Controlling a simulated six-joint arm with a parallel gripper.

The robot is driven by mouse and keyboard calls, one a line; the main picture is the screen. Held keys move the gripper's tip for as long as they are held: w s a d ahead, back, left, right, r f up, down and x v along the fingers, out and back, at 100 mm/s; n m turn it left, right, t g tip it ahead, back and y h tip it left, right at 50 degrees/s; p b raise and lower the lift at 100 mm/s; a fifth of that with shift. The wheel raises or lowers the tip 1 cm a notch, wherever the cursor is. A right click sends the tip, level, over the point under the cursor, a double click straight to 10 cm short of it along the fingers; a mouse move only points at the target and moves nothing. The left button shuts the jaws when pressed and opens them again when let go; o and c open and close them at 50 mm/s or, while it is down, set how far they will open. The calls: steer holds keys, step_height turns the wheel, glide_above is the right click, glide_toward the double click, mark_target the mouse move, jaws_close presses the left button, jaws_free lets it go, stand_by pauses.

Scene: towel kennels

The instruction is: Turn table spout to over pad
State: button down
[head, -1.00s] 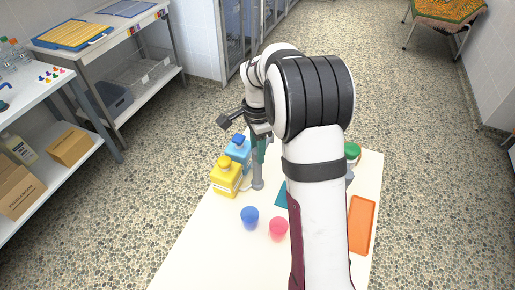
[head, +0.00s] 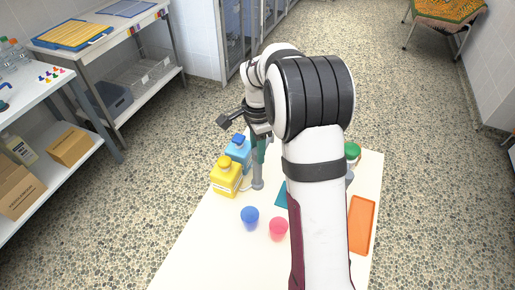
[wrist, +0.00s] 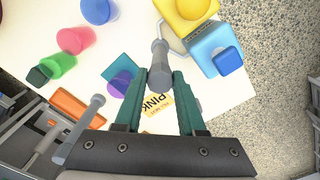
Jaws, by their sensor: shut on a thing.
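My gripper (head: 259,152) points down over the white table. In the wrist view its two teal fingers (wrist: 160,80) are shut on a grey tubular piece, which I take to be the table spout (wrist: 159,62). The spout's grey lower part (head: 257,183) shows below the fingers in the head view. A teal pad (head: 281,195) lies right of the spout, partly hidden by my arm. The pad also shows in the wrist view (wrist: 121,69), left of the spout, with a purple object over part of it. The spout's tip does not appear to be over the pad.
A yellow bottle (head: 226,178) and a blue bottle (head: 238,152) stand close left of the spout. A blue cup (head: 250,217) and a pink cup (head: 278,228) stand nearer. An orange tray (head: 361,225) lies at right. A "PINK" label (wrist: 158,103) is near the fingers.

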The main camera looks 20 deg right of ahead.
stand_by(0.3)
steer(key=m, duration=1.3)
steer(key=shift+m, duration=2.4)
steer(key=c, duration=0.5)
jaws_free()
